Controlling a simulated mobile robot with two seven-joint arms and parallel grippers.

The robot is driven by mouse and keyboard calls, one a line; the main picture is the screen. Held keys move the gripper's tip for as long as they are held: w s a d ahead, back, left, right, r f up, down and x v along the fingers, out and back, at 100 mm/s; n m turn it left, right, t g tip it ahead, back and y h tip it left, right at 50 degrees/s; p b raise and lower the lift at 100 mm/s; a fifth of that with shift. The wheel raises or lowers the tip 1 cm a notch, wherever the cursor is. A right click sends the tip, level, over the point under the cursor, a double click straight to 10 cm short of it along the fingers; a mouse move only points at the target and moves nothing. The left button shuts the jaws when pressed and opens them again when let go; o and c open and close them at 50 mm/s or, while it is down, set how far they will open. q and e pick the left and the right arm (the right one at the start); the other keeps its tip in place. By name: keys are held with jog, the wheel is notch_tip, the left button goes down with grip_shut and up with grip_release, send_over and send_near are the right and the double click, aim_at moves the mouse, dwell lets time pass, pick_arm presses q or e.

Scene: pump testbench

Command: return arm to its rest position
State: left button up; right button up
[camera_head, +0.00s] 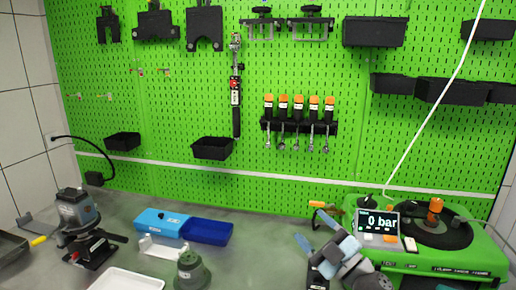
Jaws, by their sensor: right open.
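My right gripper (314,232) is at the lower right, in front of the left end of the green pump testbench (455,262). Its two blue-tipped fingers point up and left and are spread apart. I see nothing held between them. The grey wrist behind the fingers hides part of the bench's front left corner. My left gripper does not show in this view.
The testbench carries a display (377,222) reading 0 bar. On the grey table are a blue case (160,223), a white tray (128,281), a grey-green part (191,271) and a dark device (77,212). Behind stands a green pegboard (300,80) with tools and black bins.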

jog(key=s+d+f+m+g+h, duration=0.1)
jog(key=s+d+f+m+h, duration=0.3)
jog(key=f+m+h, duration=0.1)
jog(key=s+d+f+m+g+h, duration=0.1)
jog(key=s+d+f+m+h, duration=0.3)
jog(key=s+f+m+h, duration=0.1)
jog(key=s+d+f+m+g+h, duration=0.1)
jog(key=s+d+f+m+h, duration=0.2)
jog(key=f, duration=0.4)
jog(key=shift+s+d+m+g+h, duration=0.2)
jog(key=shift+s+m+h, duration=0.15)
jog(key=shift+m+h, duration=0.2)
jog(key=shift+s+d+m+g+h, duration=0.2)
jog(key=shift+s+m+h, duration=0.1)
jog(key=shift+m+h, duration=0.25)
jog(key=s+d+f+m+g, duration=0.1)
jog(key=s+f+g, duration=0.35)
jog(key=s, duration=0.55)
jog(key=s+d+f+g, duration=0.1)
jog(key=s+f+g, duration=0.3)
jog(key=s, duration=0.6)
jog(key=w+a+f+n+t+y+p, duration=0.1)
jog(key=w+a+f+t+y+p, duration=0.2)
jog(key=w+a+f+t+p, duration=0.2)
jog(key=shift+w+a+f+t+y+p, duration=0.25)
jog(key=shift+a+t+p, duration=0.4)
jog(key=shift+p, duration=0.5)
